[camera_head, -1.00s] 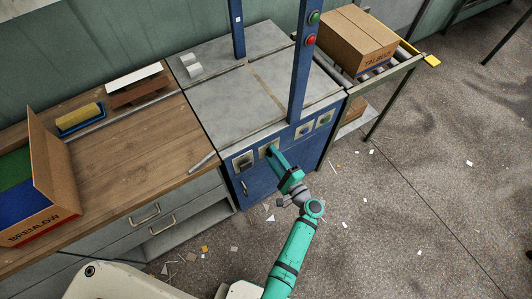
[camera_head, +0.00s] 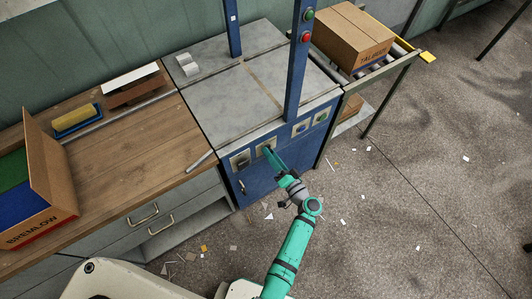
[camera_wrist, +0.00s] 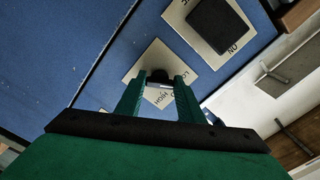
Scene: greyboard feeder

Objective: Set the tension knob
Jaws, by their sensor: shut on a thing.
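The tension knob (camera_wrist: 158,77) is a small dark knob on a cream plate (camera_wrist: 133,73) marked LOW and HIGH, on the blue front panel of the machine. In the wrist view my gripper (camera_wrist: 158,82) has its two green fingers on either side of the knob, shut on it. The fingers hide part of the knob and its plate. In the head view my gripper (camera_head: 268,151) reaches the same panel from the front, and the knob itself is hidden there.
A black switch (camera_wrist: 216,25) on a plate with ON lettering sits beside the knob. Other controls (camera_head: 301,128) lie right on the panel. A blue post (camera_head: 297,70) with green and red buttons rises above.

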